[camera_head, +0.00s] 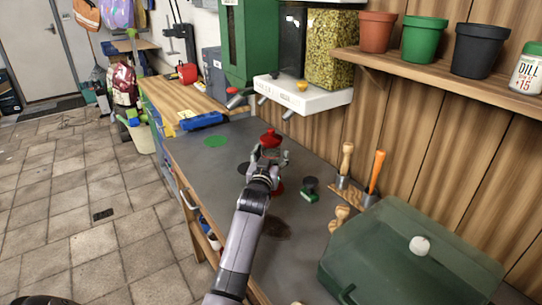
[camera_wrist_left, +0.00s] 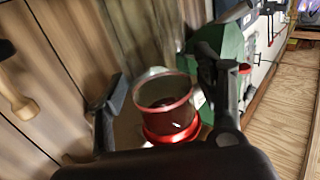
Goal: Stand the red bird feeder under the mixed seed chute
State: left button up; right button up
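My left gripper (camera_head: 270,157) is shut around the red bird feeder over the grey bench top. The feeder's red top (camera_head: 270,138) shows above the fingers in the head view; its middle is mostly hidden. In the left wrist view the feeder's clear cylinder and red ring (camera_wrist_left: 172,134) sit between my two dark fingers (camera_wrist_left: 170,100). A red patch (camera_head: 279,187) shows below the gripper; I cannot tell whether it is the feeder's base. The white chute unit (camera_head: 300,97) hangs on the wall beyond, under a hopper of mixed-looking seed (camera_head: 333,50). My right gripper is out of view.
A dark-topped green item (camera_head: 310,189), scoops (camera_head: 375,172) and a large green box (camera_head: 390,265) are to the right. A blue item (camera_head: 201,121) lies further back.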

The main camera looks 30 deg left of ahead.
pick_arm(q)
jog(key=shift+r, duration=0.2)
jog(key=v, duration=1.2)
jog(key=shift+b, duration=0.3)
